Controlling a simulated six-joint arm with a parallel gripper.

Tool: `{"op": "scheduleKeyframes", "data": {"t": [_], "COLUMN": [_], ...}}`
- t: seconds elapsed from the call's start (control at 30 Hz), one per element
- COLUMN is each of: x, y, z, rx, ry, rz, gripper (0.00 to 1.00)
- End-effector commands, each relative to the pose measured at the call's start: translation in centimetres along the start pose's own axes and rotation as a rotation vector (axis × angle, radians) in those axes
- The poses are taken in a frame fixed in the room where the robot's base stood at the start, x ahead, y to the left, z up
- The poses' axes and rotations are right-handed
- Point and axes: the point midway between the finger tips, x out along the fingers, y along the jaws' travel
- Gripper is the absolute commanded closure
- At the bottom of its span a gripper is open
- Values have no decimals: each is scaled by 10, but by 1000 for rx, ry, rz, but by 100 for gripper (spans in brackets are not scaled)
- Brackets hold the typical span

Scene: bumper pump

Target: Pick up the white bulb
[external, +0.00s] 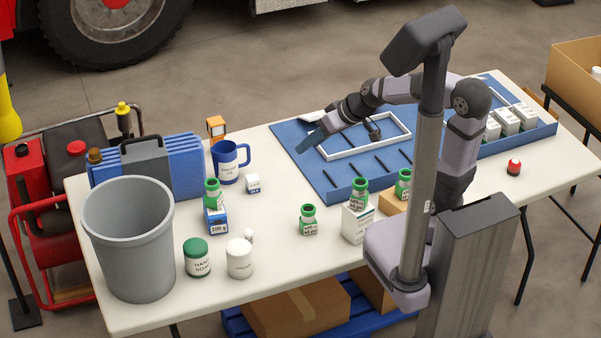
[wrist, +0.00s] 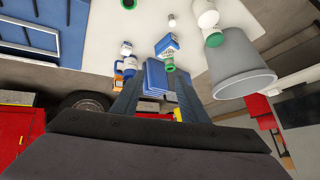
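The white bulb (external: 248,235) is small and stands on the white table just behind a white jar (external: 239,259). In the wrist view the bulb (wrist: 171,20) is a small pale shape near the top, right of centre. My gripper (external: 302,134) is in the air over the blue mat, to the right of and farther back than the bulb. In the wrist view its two fingers (wrist: 159,84) are spread apart with nothing held between them. The bulb is well clear of my gripper.
A green-lidded jar (external: 196,257) and a grey bin (external: 130,240) stand left of the bulb. A green bottle (external: 212,192) on a blue box stands behind-left; another green bottle (external: 308,220) stands right. Bare table (external: 275,205) lies between the bulb and the mat.

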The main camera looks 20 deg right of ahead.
Motion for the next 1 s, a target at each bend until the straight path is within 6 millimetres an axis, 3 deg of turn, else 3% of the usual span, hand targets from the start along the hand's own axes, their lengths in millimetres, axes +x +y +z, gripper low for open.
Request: {"op": "scheduleKeyframes", "data": {"t": [0.03,0.1,0.23,0.4,0.67,1.0], "x": [22,31,39,41,49,66], "y": [-17,-40,-72,-90,-98,-103], "z": [-9,-33,-64,-77,-63,-27], "rx": [-45,-93,-143,-150,-140,-141], "ry": [89,219,419,550,573,510], "rz": [-32,-55,-53,7,87,159], "gripper": [60,60,60,60,60,60]}}
